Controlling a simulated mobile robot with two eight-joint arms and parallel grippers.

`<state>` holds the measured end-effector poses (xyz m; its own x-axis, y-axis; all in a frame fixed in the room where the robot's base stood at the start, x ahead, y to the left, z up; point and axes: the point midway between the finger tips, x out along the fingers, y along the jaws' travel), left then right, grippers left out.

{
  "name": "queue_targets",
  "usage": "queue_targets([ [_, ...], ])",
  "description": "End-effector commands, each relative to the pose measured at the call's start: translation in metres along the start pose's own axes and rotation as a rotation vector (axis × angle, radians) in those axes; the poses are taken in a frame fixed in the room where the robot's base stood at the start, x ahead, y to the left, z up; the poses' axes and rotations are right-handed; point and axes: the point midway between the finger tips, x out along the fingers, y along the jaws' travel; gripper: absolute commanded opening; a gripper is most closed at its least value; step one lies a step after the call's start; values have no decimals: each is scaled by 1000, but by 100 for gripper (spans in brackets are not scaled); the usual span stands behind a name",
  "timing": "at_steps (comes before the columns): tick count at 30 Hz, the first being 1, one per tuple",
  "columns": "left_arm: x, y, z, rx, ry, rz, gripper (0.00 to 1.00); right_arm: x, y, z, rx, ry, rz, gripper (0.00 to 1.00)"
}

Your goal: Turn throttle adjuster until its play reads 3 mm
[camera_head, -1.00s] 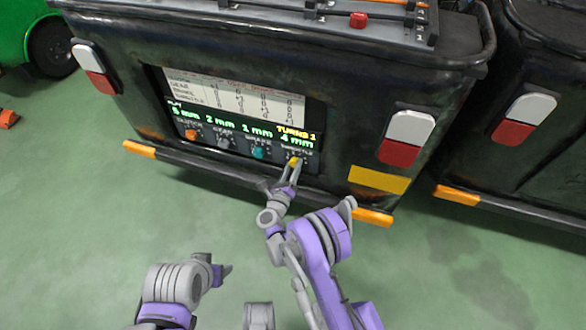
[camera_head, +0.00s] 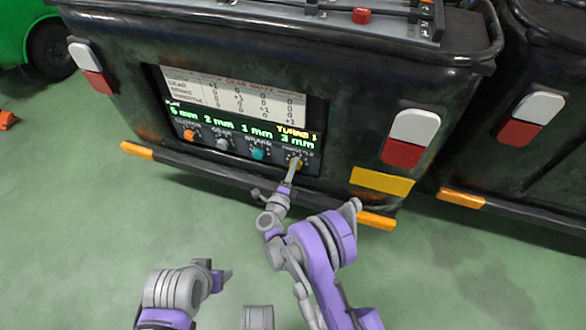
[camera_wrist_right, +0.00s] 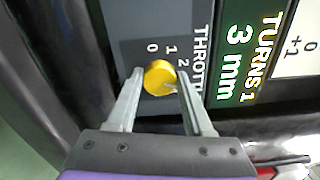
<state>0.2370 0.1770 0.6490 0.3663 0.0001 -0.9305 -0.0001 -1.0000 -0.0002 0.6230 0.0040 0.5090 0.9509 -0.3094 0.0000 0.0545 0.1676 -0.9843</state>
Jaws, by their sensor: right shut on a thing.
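The yellow throttle adjuster (camera_head: 297,162) is the rightmost knob on the panel at the vehicle's rear. It also shows in the wrist view (camera_wrist_right: 159,77), beside a scale marked 0, 1, 2. My right gripper (camera_head: 292,172) is shut on it, one finger on each side. The display above it (camera_wrist_right: 233,65) reads "TURNS 1" and 3 mm in the wrist view. My left gripper (camera_head: 223,280) hangs low over the floor, away from the panel; its fingers are too small to judge.
The orange (camera_head: 190,135), grey (camera_head: 222,143) and teal (camera_head: 257,153) knobs sit left of the adjuster under readings of 5, 2 and 1 mm. A bumper (camera_head: 240,184) runs just below the panel. Another dark vehicle (camera_head: 545,165) stands at right. The green floor in front is clear.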

Motion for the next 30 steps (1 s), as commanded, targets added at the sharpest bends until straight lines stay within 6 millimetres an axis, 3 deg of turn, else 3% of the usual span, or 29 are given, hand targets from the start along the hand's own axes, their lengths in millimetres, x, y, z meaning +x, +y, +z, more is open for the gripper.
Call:
queue_targets([
  [16,0,0,0,0,0,0,60,0,0,1,-25,-2,0,0],
  [17,0,0,0,0,0,0,60,0,0,1,-25,-2,0,53],
  [21,0,0,0,0,0,0,60,0,0,1,-25,-2,0,78],
  [30,0,0,0,0,0,0,60,-1,0,0,-25,-1,0,82],
])
